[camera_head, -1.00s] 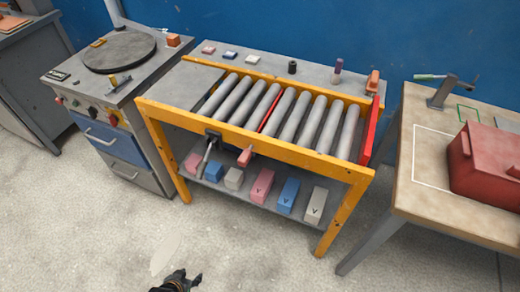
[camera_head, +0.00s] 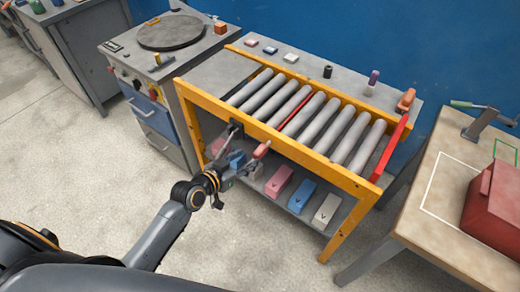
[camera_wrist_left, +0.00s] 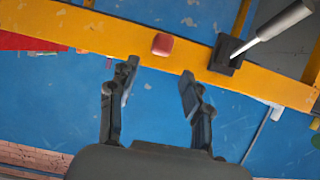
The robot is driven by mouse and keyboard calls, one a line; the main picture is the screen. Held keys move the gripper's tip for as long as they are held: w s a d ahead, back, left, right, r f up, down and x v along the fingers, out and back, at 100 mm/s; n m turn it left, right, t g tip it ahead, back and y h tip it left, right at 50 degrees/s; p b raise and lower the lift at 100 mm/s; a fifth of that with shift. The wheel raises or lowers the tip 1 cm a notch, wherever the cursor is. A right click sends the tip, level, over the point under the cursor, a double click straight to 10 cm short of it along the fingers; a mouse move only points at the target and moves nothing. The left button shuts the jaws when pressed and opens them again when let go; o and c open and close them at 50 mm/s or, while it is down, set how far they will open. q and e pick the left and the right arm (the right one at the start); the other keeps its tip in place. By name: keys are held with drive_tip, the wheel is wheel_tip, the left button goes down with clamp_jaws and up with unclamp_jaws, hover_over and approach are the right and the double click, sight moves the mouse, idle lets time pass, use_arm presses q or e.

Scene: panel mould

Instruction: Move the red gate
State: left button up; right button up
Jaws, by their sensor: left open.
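A thin red strip (camera_head: 297,115), which looks like the gate, lies between two grey rollers of the yellow-framed conveyor. A red handle (camera_head: 262,149) sticks out of the front yellow rail near it. In the left wrist view the red handle (camera_wrist_left: 162,44) shows end-on against the yellow rail, ahead of the fingers. My left gripper (camera_head: 240,172) is just in front of and below the handle, apart from it. In the left wrist view my left gripper (camera_wrist_left: 156,80) is open with nothing between its fingers. My right gripper is not in view.
A lever with a black base (camera_wrist_left: 225,55) sits on the rail beside the handle. A red end bar (camera_head: 390,148) stands at the conveyor's right end. Coloured blocks, including a blue one (camera_head: 301,194), lie on the lower shelf. A wooden table (camera_head: 420,222) is at right.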

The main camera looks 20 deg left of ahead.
sight(259, 150)
use_arm(q)
drive_tip(key=x, duration=0.8)
drive_tip(key=shift+w+d+f, duration=0.1)
drive_tip(key=shift+w+d, duration=0.05)
clamp_jaws()
